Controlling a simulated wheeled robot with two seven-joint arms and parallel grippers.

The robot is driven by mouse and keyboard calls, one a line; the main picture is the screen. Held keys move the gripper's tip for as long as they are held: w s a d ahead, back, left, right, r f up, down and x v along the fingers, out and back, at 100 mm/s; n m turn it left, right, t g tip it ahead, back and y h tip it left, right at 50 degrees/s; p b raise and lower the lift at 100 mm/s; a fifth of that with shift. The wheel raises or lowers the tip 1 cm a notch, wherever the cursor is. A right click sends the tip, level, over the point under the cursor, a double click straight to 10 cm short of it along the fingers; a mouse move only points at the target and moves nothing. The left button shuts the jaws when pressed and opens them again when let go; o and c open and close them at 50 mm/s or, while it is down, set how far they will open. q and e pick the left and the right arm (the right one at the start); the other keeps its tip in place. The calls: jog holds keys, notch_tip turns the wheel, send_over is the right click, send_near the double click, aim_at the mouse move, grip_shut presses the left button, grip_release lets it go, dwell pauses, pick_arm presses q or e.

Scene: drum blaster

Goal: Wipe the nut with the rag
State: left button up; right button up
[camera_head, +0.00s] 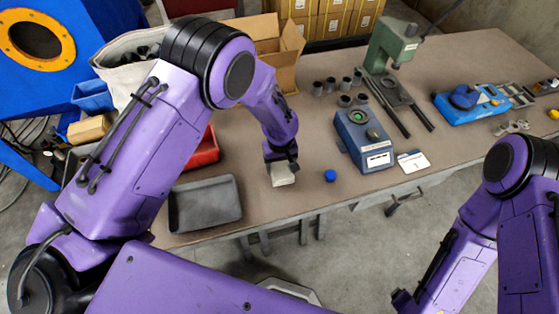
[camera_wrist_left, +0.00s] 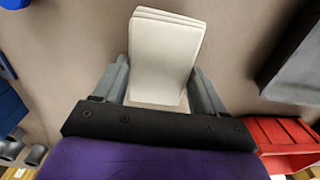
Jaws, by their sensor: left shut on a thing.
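My left gripper (camera_head: 281,160) is shut on a folded off-white rag (camera_head: 282,175), low over the front part of the table. In the left wrist view the rag (camera_wrist_left: 163,55) stands out between the two grey fingers of the gripper (camera_wrist_left: 158,90). I cannot tell whether the rag touches the table. A small blue round piece (camera_head: 330,175), possibly the nut, lies on the table right of the rag and apart from it. Small grey metal pieces (camera_head: 512,126) lie at the far right; I cannot tell if one is the nut. My right gripper is out of view.
A dark grey tray (camera_head: 205,204) and a red bin (camera_head: 204,150) are left of the rag. A blue device (camera_head: 363,140), several dark cylinders and a green press (camera_head: 392,45) stand behind and right. A blue tool (camera_head: 472,103) is farther right. Table between tray and device is mostly clear.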

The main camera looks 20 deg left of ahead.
pick_arm(q)
jog(key=shift+w+a, duration=0.1)
jog(key=shift+w+a+b, duration=0.25)
jog(key=shift+w+a, duration=0.1)
jog(key=shift+w, duration=0.3)
jog(key=shift+w+a+b, duration=0.25)
jog(key=shift+w+a, duration=0.1)
jog(key=shift+w, duration=0.25)
jog(key=shift+w+a, duration=0.4)
jog(key=shift+w, duration=0.2)
notch_tip(320, 180, up, 6)
jog(key=p, duration=0.5)
